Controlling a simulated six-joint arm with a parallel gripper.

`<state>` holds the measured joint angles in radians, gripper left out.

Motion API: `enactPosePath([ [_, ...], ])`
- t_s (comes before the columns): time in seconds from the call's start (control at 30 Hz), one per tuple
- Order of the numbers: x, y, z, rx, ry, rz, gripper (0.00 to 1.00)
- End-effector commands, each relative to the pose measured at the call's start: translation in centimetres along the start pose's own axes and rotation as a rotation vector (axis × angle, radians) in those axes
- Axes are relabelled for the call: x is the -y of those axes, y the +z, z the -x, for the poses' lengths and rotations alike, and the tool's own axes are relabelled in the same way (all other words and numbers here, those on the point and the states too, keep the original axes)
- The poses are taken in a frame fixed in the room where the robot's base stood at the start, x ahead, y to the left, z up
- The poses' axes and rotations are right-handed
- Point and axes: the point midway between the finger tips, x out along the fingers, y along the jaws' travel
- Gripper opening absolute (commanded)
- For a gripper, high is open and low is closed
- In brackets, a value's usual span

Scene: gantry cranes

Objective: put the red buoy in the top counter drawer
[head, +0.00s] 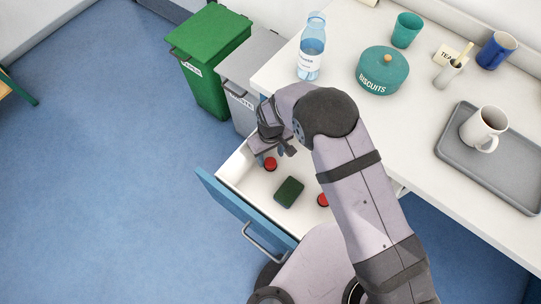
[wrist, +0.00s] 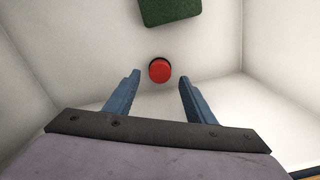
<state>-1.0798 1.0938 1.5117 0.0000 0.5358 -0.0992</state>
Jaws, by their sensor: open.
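The top counter drawer (head: 228,170) is pulled open, with a blue front and a white inside. A small round red piece with a dark rim, seemingly the red buoy (head: 270,163), lies on the drawer floor near its far end. The wrist view also shows it (wrist: 159,70), just beyond and between my fingertips. A second red round piece (head: 322,200) lies in the drawer, partly hidden by my arm; I cannot tell whether it is the same kind. My gripper (head: 284,150) is open and empty over the drawer, its fingers (wrist: 159,82) apart. I see no contact.
A dark green block (head: 289,192) lies in the drawer between the red pieces. The counter holds a water bottle (head: 311,48), a biscuit tin (head: 383,76) and a tray (head: 492,178) with a white mug (head: 482,128). Green (head: 210,52) and grey (head: 248,68) bins stand beyond the drawer.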

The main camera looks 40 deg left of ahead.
Motion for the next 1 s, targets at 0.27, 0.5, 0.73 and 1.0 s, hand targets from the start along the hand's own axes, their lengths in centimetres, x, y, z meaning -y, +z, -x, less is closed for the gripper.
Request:
enactPosePath([
  [0.27, 0.0, 0.0, 4.9, 0.0, 0.0, 0.0, 0.5],
  [0.5, 0.0, 0.0, 6.4, 0.0, 0.0, 0.0, 0.5],
  [0.73, 0.0, 0.0, 6.5, 0.001, 0.0, 0.0, 0.5],
  [1.0, 0.0, 0.0, 6.5, 0.0, 0.0, 0.0, 0.5],
])
